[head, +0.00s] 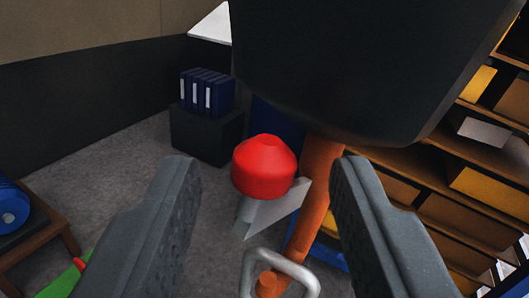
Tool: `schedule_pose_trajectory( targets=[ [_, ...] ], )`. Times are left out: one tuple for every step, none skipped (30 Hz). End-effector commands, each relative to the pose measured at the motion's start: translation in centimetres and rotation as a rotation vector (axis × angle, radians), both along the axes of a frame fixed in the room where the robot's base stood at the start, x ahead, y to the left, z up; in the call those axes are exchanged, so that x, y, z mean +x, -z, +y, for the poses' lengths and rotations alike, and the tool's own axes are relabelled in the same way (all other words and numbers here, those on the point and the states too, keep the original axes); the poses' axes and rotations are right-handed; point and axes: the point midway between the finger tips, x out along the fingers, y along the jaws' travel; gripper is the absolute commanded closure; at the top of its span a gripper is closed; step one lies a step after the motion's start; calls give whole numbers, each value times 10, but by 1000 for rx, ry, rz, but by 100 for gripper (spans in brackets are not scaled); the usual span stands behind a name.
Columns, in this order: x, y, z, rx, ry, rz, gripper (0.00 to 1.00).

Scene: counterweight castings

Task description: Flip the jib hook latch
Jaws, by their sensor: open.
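My gripper (265,168) is open, with one dark grey finger on each side of the picture and nothing held between them. Between the fingers is a red knob (263,166) on a flat grey plate (270,212), which looks like the latch. The knob shows no clear contact with either finger. The plate slants up to the right and meets an orange shank (318,185), apparently the jib hook. The shank comes down from a large dark block (350,60). Lower down, a bent grey metal loop (291,262) stands around an orange tip (267,283). The picture's bottom edge cuts off the loop.
Shelves with yellow and brown bins (490,190) stand at the right. Blue binders (207,92) sit on a black box (205,134) at the back left. A wooden stand (38,256) with a blue round object (12,207) is at the left. Grey floor (110,175) is open between.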

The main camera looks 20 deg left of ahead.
Motion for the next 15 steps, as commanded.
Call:
schedule_pose_trajectory(
  targets=[
    [2, 0, 1, 0, 0, 0, 59],
    [3, -1, 2, 0, 0, -1, 59],
    [3, -1, 2, 0, -1, -1, 59],
    [4, -1, 2, 1, -1, -2, 59],
    [4, -1, 3, 1, -1, -2, 59],
    [4, -1, 3, 1, -1, -2, 59],
    [4, -1, 3, 1, -1, -2, 59],
    [4, -1, 3, 1, -1, -2, 59],
    [4, -1, 3, 1, -1, -2, 59],
    [4, -1, 3, 1, -1, -3, 59],
    [4, -1, 3, 1, -1, -3, 59],
    [4, -1, 3, 1, -1, -2, 59],
    [4, -1, 3, 1, -1, -2, 67],
    [4, -1, 3, 1, -1, -2, 76],
    [4, -1, 3, 1, -1, -3, 87]
  ],
)
